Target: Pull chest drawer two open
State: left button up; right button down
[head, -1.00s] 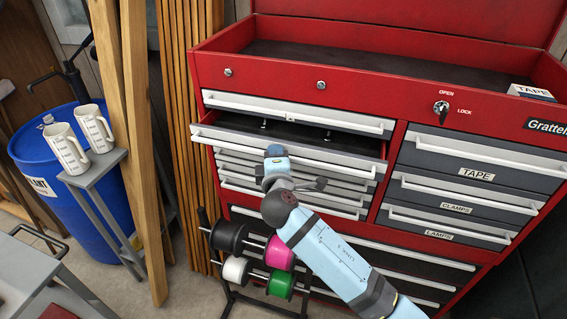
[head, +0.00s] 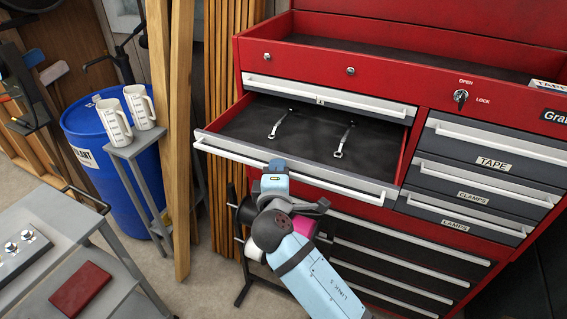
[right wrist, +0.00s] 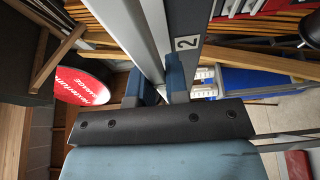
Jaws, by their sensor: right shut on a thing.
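Drawer two (head: 375,174) of the red chest (head: 405,107) is pulled well out in the head view, with a dark lining and two wrenches (head: 345,139) inside. Its long pale handle (head: 225,152) runs along the front edge. My right gripper (head: 277,166) is at the middle of this handle. In the right wrist view, the two blue fingers (right wrist: 154,88) are shut on the handle (right wrist: 150,35), beside a drawer front with the label "2" (right wrist: 187,43). The fingertips are partly hidden in the head view. My left gripper is out of view.
A closed drawer (head: 330,97) sits above the open one. Drawers labelled TAPE (head: 494,162), CLAMPS and LAMPS are shut at the right. A grey stand (head: 137,150) with two white jugs, a blue barrel (head: 92,150) and a grey cart (head: 60,225) stand at the left.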

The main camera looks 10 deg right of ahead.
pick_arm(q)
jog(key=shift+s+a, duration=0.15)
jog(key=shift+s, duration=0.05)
pick_arm(e)
jog(key=shift+s+a, duration=0.4)
jog(key=shift+s, duration=0.15)
jog(key=c, duration=1.1)
grip_release()
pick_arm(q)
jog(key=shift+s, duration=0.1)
